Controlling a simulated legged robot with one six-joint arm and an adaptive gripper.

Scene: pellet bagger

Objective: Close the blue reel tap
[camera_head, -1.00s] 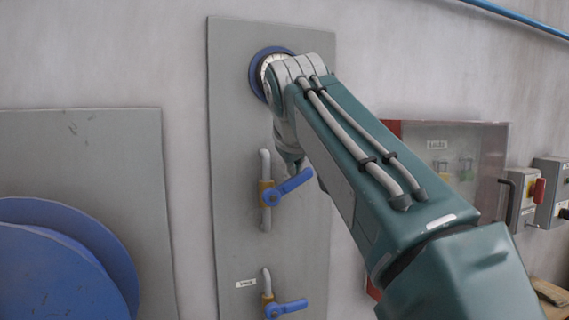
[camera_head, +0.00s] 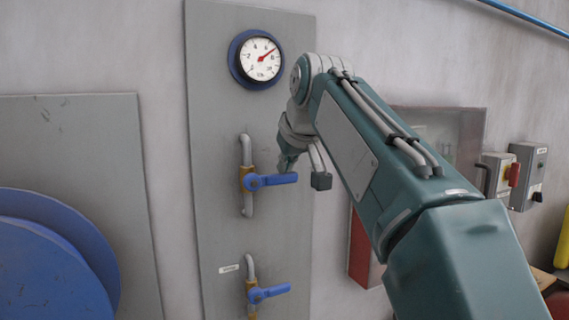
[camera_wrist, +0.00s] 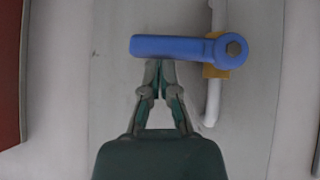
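Two blue-handled taps are on the grey panel. The upper tap (camera_head: 268,181) has its lever pointing right, nearly level, across its upright pipe. The lower tap (camera_head: 270,293) has its lever pointing right with a slight upward tilt; a small label beside it is too blurred to read.
A round gauge (camera_head: 260,58) is above the taps. A blue reel (camera_head: 50,265) stands at the left. A red-sided box (camera_head: 362,250) is behind my arm, and switch boxes (camera_head: 528,178) are on the wall at the right.

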